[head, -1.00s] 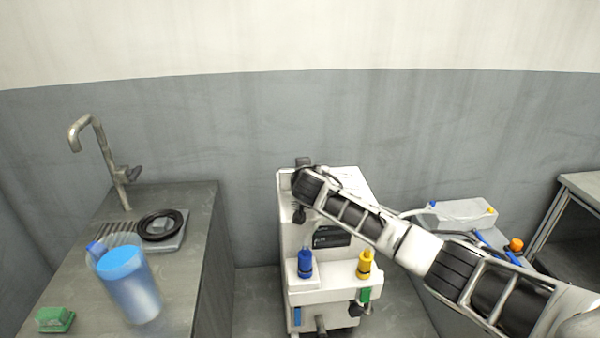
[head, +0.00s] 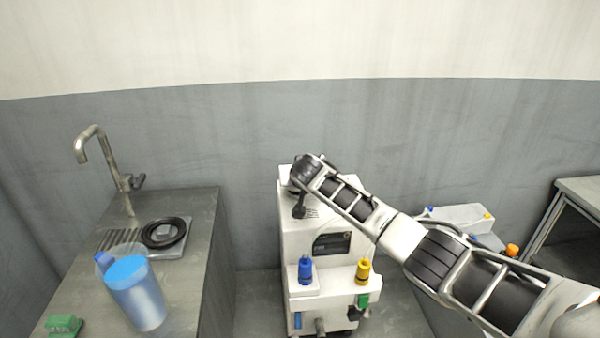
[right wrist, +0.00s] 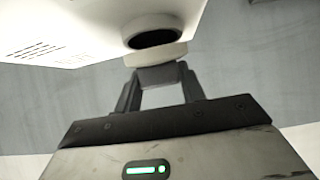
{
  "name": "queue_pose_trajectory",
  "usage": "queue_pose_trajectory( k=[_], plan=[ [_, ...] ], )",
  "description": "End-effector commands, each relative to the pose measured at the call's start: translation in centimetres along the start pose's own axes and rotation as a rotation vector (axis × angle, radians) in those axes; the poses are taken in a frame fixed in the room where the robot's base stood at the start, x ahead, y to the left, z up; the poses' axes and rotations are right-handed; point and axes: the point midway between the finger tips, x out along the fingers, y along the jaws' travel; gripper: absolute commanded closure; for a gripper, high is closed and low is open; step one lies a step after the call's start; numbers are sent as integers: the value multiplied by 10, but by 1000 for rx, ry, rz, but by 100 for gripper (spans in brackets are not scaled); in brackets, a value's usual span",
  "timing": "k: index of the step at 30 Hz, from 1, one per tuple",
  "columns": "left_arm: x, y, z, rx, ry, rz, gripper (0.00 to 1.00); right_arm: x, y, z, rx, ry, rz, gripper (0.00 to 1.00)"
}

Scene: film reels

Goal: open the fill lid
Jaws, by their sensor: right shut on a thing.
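The white machine (head: 300,238) stands on the floor in the middle of the head view. My right arm reaches over its top from the right; its fingertips and the fill lid are hidden there behind the wrist. In the right wrist view, my right gripper (right wrist: 160,92) is shut on a small grey tab (right wrist: 159,74). The tab sits against a pale round rim, seemingly the fill lid (right wrist: 157,56). A dark round opening (right wrist: 156,38) shows just beyond the rim, under the machine's white edge. How far the lid is tilted is unclear. My left gripper is out of view.
A blue bottle (head: 305,269) and a yellow bottle (head: 362,271) stand on the machine's front ledge. A shelf (head: 583,188) stands at right.

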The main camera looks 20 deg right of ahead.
Motion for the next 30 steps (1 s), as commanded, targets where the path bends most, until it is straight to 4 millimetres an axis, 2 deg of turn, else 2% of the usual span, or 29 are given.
queue_pose_trajectory(
  k=[4, 12, 20, 30],
  plan=[
    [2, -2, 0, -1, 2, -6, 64, 2, 1, -10, 5, -118, 3, 100],
    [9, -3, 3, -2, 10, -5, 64, 9, 2, -17, 3, -253, 5, 100],
    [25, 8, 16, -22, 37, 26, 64, 18, 5, -23, 9, -332, 12, 100],
    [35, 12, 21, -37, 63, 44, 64, 13, 4, -27, 2, -397, 4, 100]
  ],
)
